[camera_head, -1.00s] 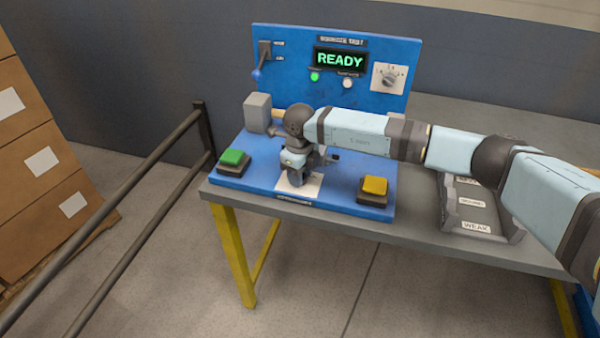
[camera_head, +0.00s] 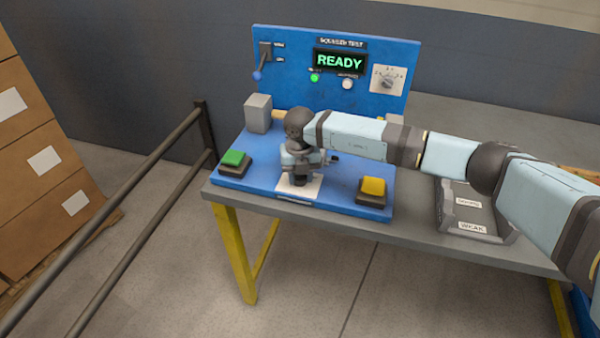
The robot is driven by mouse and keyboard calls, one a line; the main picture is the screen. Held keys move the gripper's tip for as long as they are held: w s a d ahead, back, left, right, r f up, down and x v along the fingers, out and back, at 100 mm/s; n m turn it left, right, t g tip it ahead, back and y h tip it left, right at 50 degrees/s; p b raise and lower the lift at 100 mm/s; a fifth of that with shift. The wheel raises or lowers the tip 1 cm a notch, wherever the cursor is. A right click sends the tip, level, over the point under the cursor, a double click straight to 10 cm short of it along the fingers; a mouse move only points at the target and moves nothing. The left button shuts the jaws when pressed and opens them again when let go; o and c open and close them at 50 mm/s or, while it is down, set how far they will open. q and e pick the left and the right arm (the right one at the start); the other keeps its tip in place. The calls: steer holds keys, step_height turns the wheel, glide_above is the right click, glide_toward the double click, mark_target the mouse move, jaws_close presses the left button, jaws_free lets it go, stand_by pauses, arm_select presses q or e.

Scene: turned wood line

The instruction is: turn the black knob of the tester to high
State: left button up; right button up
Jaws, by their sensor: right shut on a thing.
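The tester is a blue machine (camera_head: 335,95) with an upright panel and a flat base on a grey table. Its dial knob (camera_head: 388,83) sits on a pale plate at the panel's upper right, small and dark grey; its exact setting is too small to read. A green lit READY display (camera_head: 340,61) is left of it. My right gripper (camera_head: 301,178) points down over the white pad (camera_head: 286,187) at the front of the base, well away from the dial. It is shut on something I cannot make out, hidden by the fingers. My left gripper is out of view.
A green button (camera_head: 234,159) and a yellow button (camera_head: 373,187) flank the pad. A lever with a blue ball (camera_head: 257,76) is on the panel's left. A grey tray (camera_head: 453,218) with a WEAK label lies right, under my arm. A railing (camera_head: 150,165) stands left.

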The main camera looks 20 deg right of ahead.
steer(key=shift+m, duration=0.6)
steer(key=o, duration=0.9)
step_height(320, 180, up, 14)
steer(key=shift+f, duration=0.1)
